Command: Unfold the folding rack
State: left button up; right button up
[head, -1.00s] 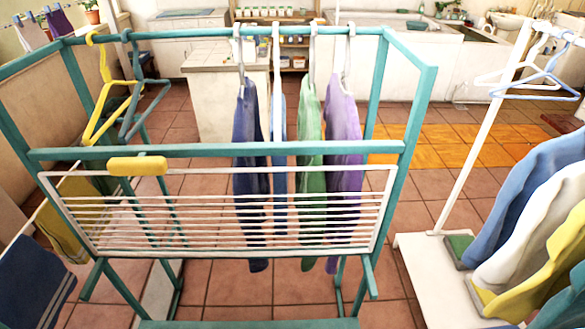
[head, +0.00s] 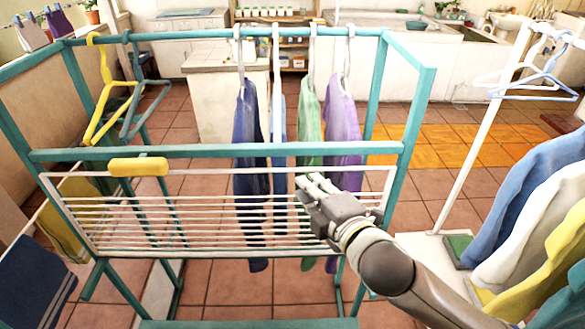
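The folding rack (head: 130,212) is a white wire panel with several thin bars. It hangs down at a steep slant on the near side of a teal drying frame (head: 230,153). My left gripper is not in view.
Several garments, among them a purple one (head: 342,120), hang inside the frame. A yellow hanger (head: 106,95) hangs at its left. Tiled floor lies beyond.

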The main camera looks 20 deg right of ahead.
aim_at(292, 170)
jog(key=p+x, duration=0.1)
jog(key=x, duration=0.8)
jog(key=shift+w+f+p, duration=0.15)
jog(key=shift+w+p, duration=0.05)
jog(key=shift+p, duration=0.2)
jog(key=shift+c, duration=0.4)
grip_shut()
